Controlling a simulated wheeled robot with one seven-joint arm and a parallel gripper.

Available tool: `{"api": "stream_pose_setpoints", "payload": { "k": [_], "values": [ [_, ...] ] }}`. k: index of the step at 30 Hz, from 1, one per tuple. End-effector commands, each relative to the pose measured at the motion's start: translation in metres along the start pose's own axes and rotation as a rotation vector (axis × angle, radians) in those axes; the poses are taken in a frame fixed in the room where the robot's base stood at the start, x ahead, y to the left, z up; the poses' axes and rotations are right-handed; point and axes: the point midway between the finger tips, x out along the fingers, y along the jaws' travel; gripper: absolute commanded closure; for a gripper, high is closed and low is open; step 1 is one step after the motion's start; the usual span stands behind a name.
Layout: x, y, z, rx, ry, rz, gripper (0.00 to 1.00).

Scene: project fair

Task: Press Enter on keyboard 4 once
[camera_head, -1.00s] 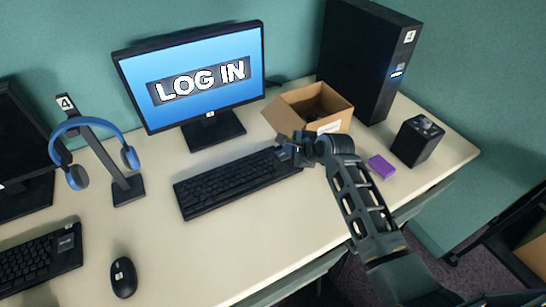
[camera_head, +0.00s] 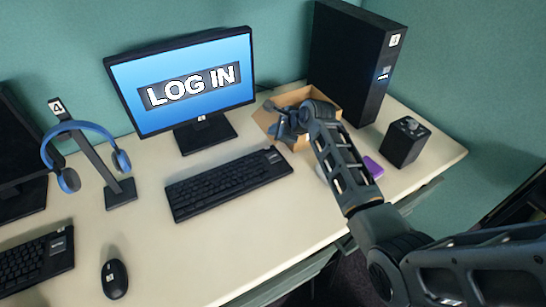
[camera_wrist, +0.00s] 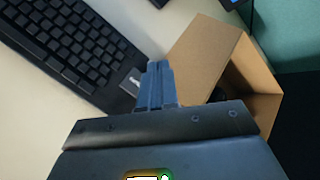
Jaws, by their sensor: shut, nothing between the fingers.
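A black keyboard (camera_head: 225,183) lies on the desk below a monitor (camera_head: 183,82) showing LOG IN. A small label sits at its right end, with its number too small to read. In the wrist view the keyboard (camera_wrist: 72,45) fills the upper left, with its labelled corner near my fingertips. My gripper (camera_head: 276,128) is shut and empty, above and beyond the keyboard's right end, in front of the cardboard box. The shut fingers also show in the wrist view (camera_wrist: 157,75), apart from the keys as far as I can tell. The Enter key cannot be singled out.
The open cardboard box (camera_head: 331,96) stands close behind my gripper; it also shows in the wrist view (camera_wrist: 205,55). A black tower (camera_head: 350,60), a purple block (camera_head: 373,167) and a black cube (camera_head: 404,143) are at right. A headphone stand (camera_head: 90,158) and mouse (camera_head: 114,279) are left.

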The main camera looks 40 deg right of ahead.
Motion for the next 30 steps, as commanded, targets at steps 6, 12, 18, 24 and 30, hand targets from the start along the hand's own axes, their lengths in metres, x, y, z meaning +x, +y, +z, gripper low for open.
{"api": "stream_pose_setpoints", "payload": {
  "k": [6,12,18,24,30],
  "values": [
    [0.018,0.013,-0.013,0.0,0.0,0.0,1.0],
    [0.034,0.025,-0.025,-0.001,0.0,-0.001,1.0],
    [0.049,0.036,-0.035,-0.001,0.0,0.001,1.0],
    [0.057,0.042,-0.041,0.0,-0.001,0.001,1.0],
    [0.057,0.042,-0.041,0.0,-0.001,0.0,1.0]
  ]
}}
